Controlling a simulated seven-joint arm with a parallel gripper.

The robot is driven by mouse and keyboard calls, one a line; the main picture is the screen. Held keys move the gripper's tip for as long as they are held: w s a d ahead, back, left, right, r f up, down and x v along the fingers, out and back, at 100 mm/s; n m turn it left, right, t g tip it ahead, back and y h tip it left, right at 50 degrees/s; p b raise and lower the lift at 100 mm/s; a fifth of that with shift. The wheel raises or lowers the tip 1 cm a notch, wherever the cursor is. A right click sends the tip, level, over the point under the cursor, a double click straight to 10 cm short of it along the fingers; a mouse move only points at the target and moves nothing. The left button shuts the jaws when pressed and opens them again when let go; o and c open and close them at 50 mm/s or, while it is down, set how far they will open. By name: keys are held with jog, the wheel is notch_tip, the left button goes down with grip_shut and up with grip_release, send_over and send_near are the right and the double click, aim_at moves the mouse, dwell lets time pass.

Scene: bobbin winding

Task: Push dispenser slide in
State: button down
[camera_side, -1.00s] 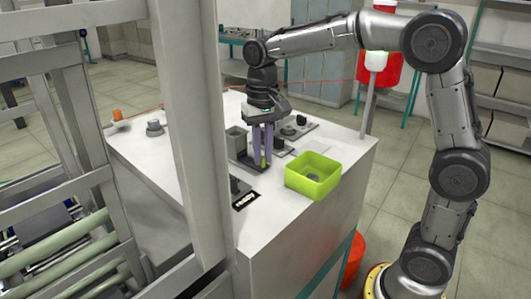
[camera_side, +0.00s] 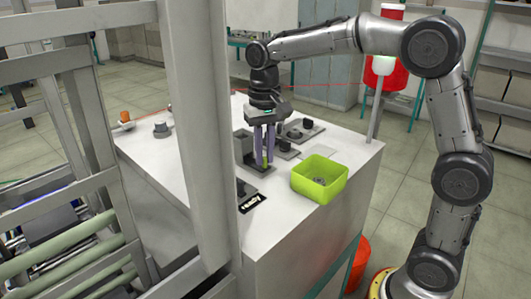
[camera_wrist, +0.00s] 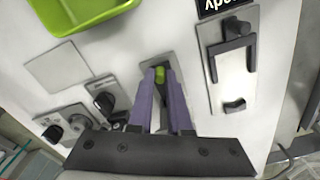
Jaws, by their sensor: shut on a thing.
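The dispenser is a grey upright block (camera_side: 243,147) on the white cabinet top, just left of my gripper in the side view. A green knob, apparently the slide's, shows low between the fingers of my gripper (camera_side: 264,160). In the wrist view the green knob (camera_wrist: 160,75) sits between the tips of my gripper (camera_wrist: 161,79), over a grey strip (camera_wrist: 154,61). My purple fingers are shut on the knob. The slide beneath and its seat in the dispenser are largely hidden by the fingers.
A lime green open box (camera_side: 320,178) stands to the right of the gripper. Dark knobs on grey plates (camera_side: 302,130) lie behind it. A plate with dark fittings (camera_wrist: 232,75) lies to the right in the wrist view. A grey frame post (camera_side: 197,120) stands in the foreground.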

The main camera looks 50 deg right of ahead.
jog(key=shift+w, duration=0.75)
jog(key=shift+w+d, duration=0.1)
jog(key=shift+w, duration=0.6)
dwell(0.4)
jog(key=c, duration=0.9)
grip_release()
jog(key=shift+r, duration=3.5)
